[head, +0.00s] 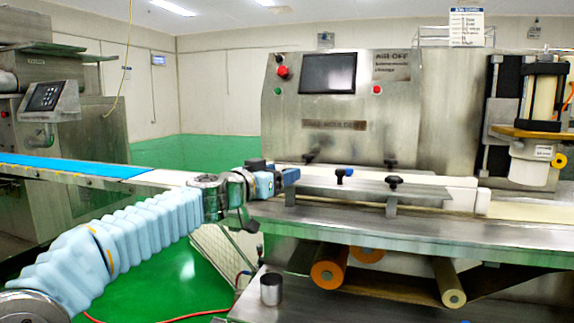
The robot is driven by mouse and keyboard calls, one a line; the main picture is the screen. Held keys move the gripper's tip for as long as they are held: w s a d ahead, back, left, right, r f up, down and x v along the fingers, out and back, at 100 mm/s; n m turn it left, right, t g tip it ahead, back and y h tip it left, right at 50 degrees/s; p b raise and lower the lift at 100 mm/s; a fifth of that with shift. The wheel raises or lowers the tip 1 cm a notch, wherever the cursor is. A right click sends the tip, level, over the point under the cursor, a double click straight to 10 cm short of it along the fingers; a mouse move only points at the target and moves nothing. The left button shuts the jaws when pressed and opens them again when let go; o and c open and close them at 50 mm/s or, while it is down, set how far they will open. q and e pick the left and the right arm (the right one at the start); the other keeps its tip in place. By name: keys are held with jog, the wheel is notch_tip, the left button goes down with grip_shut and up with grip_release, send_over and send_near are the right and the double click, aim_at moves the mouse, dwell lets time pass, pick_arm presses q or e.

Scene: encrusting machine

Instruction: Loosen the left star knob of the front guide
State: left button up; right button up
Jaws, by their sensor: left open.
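The front guide (365,188) is a long flat metal plate on short posts, at the near side of the conveyor in the head view. A black star knob (394,181) stands at its right post. The left star knob cannot be made out; my left gripper covers the spot above the left post. My left gripper (288,176) comes in from the left and is at the left end of the guide. It is open; whether it touches anything there cannot be told. My right gripper is not in view.
A small black-and-blue knob (344,174) stands mid-guide. Dark knobs (390,164) sit farther back by the steel machine cabinet (420,120). A blue conveyor belt (70,167) runs at left. Orange-ended rollers (330,268) and a metal cup (271,289) are below the bench.

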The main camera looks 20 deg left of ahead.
pick_arm(q)
jog(key=shift+p+x, duration=0.35)
jog(key=shift+x, duration=1.25)
jog(key=shift+c, duration=0.5)
jog(key=c, duration=1)
